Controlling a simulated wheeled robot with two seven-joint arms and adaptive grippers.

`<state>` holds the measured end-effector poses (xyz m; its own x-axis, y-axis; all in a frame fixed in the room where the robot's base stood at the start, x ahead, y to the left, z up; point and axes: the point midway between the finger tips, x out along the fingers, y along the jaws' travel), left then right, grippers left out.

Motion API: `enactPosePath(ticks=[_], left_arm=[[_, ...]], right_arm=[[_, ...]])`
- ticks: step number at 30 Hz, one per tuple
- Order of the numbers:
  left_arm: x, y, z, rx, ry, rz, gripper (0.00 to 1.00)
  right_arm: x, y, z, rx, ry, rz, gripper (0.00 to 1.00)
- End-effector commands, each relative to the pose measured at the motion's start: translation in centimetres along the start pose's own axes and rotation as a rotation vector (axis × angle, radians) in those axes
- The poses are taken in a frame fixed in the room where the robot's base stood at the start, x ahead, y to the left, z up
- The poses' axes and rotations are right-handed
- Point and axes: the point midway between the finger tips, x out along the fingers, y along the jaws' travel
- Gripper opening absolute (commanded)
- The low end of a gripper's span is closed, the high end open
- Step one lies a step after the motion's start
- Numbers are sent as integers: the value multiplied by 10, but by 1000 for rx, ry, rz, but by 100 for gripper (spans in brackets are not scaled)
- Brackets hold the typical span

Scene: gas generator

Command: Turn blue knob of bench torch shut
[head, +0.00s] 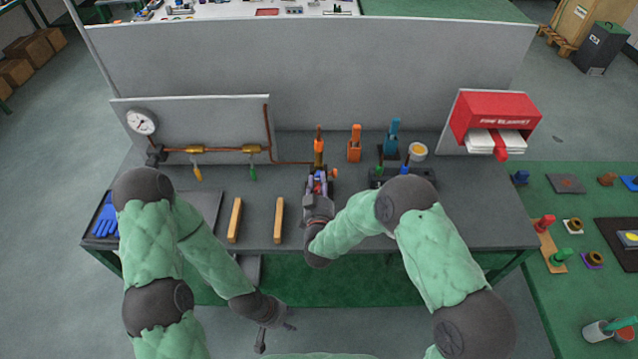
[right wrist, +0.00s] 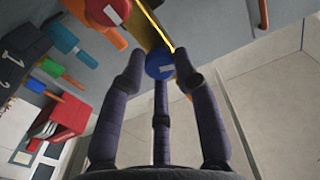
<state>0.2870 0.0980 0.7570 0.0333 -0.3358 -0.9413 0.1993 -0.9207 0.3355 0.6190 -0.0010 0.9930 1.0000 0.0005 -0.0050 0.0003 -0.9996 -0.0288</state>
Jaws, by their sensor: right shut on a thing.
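The bench torch (head: 319,152) stands upright on the grey bench, brass and orange at its top. My right gripper (head: 319,178) is at its lower part and hides much of it in the head view. In the right wrist view, the blue knob (right wrist: 159,65) with a pale mark sits between the fingertips of my right gripper (right wrist: 160,68), which is shut on it. The brass body (right wrist: 152,28) and a red knob (right wrist: 107,10) show just beyond. My left gripper (head: 275,338) is open and empty, low in front of the bench.
Two wooden bars (head: 235,220) lie left of my right gripper. A copper pipe (head: 225,149) runs along the left panel to a gauge (head: 142,122). A red fire blanket box (head: 494,117) hangs at right.

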Motion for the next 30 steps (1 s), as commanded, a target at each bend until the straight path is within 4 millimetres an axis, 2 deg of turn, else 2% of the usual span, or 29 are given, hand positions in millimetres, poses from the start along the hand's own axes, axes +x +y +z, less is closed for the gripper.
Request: enactPosePath(ticks=[1, 11, 30], left_arm=[[2, -1, 0, 0, 0, 0, 40], [23, -8, -1, 0, 0, 0, 40], [92, -33, -3, 0, 0, 0, 40]], right_arm=[[3, 0, -6, 12, 15, 1, 0], [4, 0, -5, 185, 21, 0, 0], [4, 3, -5, 791, 26, -6, 0]])
